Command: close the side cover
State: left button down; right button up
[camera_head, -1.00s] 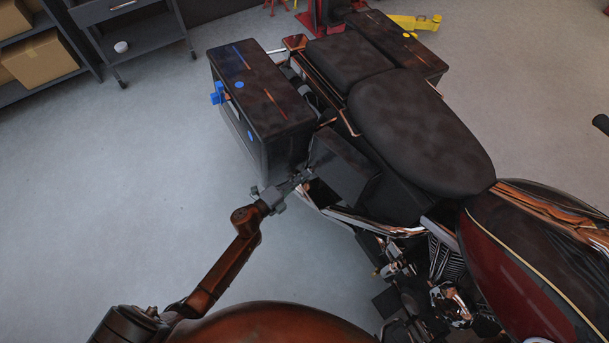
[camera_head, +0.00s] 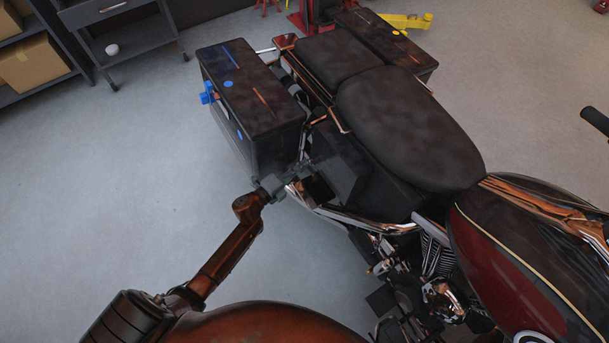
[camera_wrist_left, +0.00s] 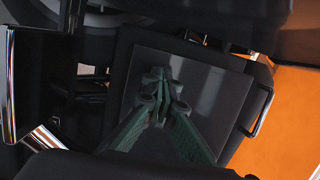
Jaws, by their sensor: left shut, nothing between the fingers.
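The side cover (camera_head: 345,168) is a dark panel on the motorcycle's side, below the seat and beside the near saddlebag. It stands out at an angle from the frame, with a dark opening beside it. My left gripper (camera_head: 304,170) reaches in from the lower left, its fingertips at the cover's outer side. In the left wrist view the closed, empty fingers (camera_wrist_left: 161,78) lie in front of a dark flat panel, which looks like the cover (camera_wrist_left: 212,92). Whether they touch it I cannot tell. My right gripper is not in view.
The near saddlebag (camera_head: 270,110) stands close above my left gripper. The seat (camera_head: 405,125), chrome frame tube (camera_head: 350,217) and red tank (camera_head: 505,262) lie to the right. The floor (camera_head: 100,190) to the left is clear, with a cart (camera_head: 120,38) at the back.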

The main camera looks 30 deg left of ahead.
pick_arm(q)
jog(key=shift+w+a+r, duration=0.1)
jog(key=shift+a+r, duration=0.05)
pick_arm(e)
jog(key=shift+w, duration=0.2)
